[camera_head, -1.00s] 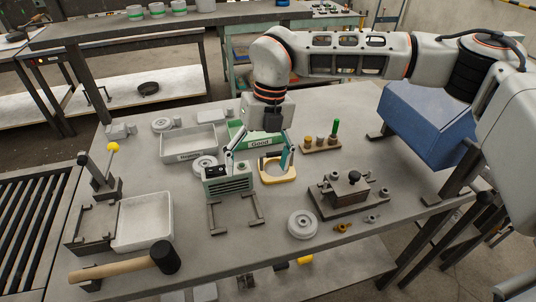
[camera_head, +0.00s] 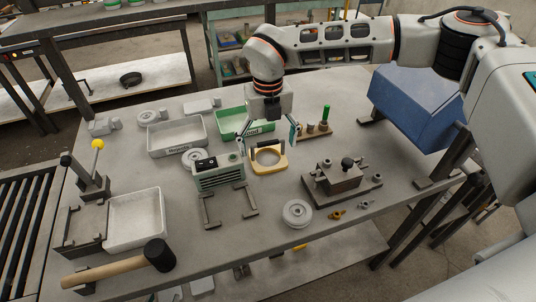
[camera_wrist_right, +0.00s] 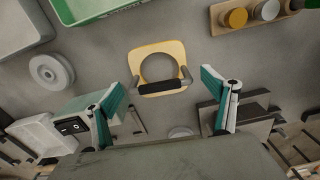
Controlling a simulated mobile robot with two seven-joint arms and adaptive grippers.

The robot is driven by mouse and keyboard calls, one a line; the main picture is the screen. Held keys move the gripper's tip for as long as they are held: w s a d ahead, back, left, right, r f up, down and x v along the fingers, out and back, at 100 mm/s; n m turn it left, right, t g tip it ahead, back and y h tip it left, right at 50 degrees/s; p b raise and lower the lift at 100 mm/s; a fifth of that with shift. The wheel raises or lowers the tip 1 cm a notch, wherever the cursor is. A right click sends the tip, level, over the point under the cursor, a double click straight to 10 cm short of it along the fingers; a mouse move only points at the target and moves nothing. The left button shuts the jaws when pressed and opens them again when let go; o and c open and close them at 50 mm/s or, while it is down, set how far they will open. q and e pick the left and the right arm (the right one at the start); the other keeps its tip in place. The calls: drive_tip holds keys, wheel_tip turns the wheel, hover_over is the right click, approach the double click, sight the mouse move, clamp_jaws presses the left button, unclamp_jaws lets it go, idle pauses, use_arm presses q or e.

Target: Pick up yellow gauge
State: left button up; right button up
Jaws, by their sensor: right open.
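The yellow gauge (camera_head: 270,171) is a flat yellow plate with a large round hole and a dark bar handle. It lies on the grey table near the middle, right of a green-grey instrument box. In the wrist view the gauge (camera_wrist_right: 141,60) is ahead of the fingers, with its handle side towards them. My right gripper (camera_head: 268,144) is open and empty, above the table over the gauge area. In the wrist view my right gripper (camera_wrist_right: 165,92) has its teal fingertips spread wider than the gauge, one to each side. My left gripper is not in view.
The instrument box (camera_head: 219,178) stands close left of the gauge. A dark metal fixture (camera_head: 342,184) stands to the right. A white disc (camera_head: 297,213) lies in front.

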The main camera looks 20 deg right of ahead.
drive_tip(key=shift+f, duration=0.1)
drive_tip(key=c, duration=1.5)
drive_tip(key=shift+o, duration=0.2)
